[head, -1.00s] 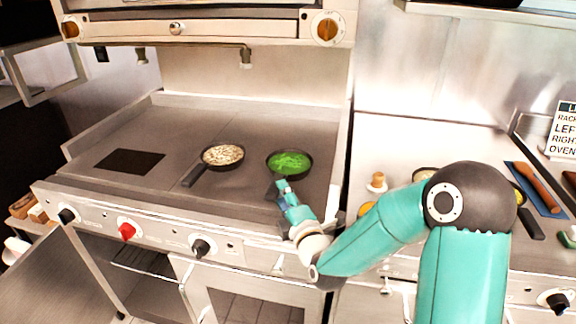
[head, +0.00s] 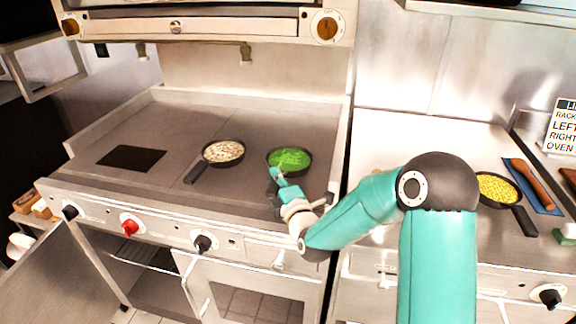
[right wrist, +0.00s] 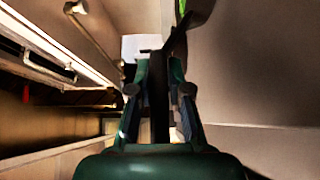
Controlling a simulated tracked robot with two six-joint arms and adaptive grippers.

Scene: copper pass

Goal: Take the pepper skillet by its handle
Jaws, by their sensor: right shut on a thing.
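The pepper skillet (head: 289,160) is a dark pan with bright green chopped contents, at the right of the griddle. My right gripper (head: 277,182) is at its near side, where the handle is mostly hidden by the gripper. In the right wrist view the dark handle (right wrist: 160,105) lies between the two fingers of the gripper (right wrist: 160,88), which is shut on it. A bit of the green contents shows at the top of that view. The pan appears level at the griddle surface; I cannot tell whether it touches. My left gripper is not in view.
A second skillet (head: 222,153) with pale pieces sits left of the pepper skillet, handle toward the front left. A skillet of yellow pieces (head: 497,188) stands on the right counter beside a wooden-handled tool (head: 532,183) on a blue mat. The griddle's left part is clear.

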